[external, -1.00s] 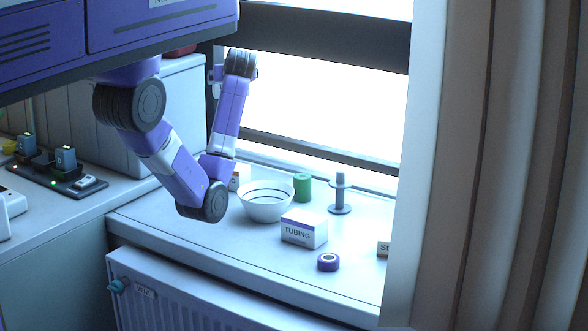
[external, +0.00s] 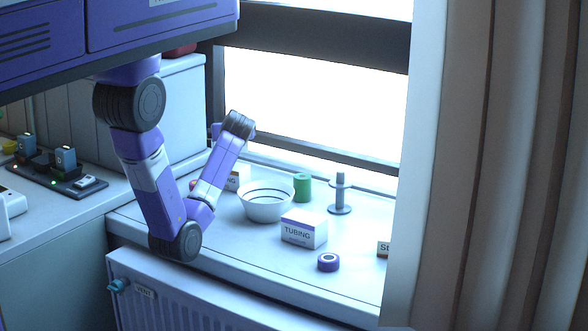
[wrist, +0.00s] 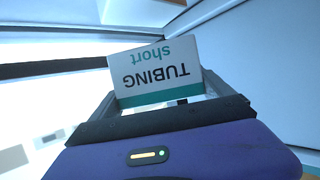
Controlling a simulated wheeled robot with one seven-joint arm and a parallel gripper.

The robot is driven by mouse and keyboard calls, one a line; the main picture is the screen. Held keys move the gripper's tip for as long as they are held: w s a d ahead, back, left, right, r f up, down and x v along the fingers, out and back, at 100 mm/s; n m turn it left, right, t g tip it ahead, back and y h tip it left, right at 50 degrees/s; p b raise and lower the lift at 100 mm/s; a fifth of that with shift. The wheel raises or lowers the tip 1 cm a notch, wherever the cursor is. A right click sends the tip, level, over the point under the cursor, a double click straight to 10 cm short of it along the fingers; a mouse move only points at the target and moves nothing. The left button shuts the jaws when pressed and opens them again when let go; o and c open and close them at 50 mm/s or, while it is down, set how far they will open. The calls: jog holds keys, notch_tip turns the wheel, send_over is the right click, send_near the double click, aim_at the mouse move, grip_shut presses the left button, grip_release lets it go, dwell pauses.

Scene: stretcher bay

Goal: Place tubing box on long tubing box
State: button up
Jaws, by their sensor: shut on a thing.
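My gripper (wrist: 160,94) is shut on a white box with a green band (wrist: 155,75). Its label reads "TUBING short", upside down in the wrist view. In the external view my wrist hides the held box. A white box marked "TUBING" (external: 304,231) stands on the sill in front of the bowl; its smaller second line is too blurred to read. Another box, its label ending in "NG" (external: 240,178), stands further back, partly hidden by my arm. Which of these two is the long tubing box I cannot tell. My wrist is above and left of both.
A white bowl (external: 266,203) stands between the two boxes. A green cylinder (external: 302,187), a grey spool-like stand (external: 340,195), a purple ring (external: 328,262) and a partly hidden labelled box (external: 384,249) are also on the sill.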

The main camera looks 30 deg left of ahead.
jog(key=shift+f, duration=2.1)
jog(key=shift+f, duration=0.1)
jog(key=o, duration=1.1)
jog(key=shift+f, duration=0.1)
jog(key=shift+o, duration=0.2)
jog(key=shift+s+d+r, duration=0.1)
jog(key=shift+d+r, duration=0.05)
jog(key=shift+r, duration=0.1)
jog(key=v, duration=1.1)
jog(key=shift+s+d+r+b, duration=0.2)
jog(key=shift+s+b, duration=0.05)
jog(key=shift+b, duration=0.2)
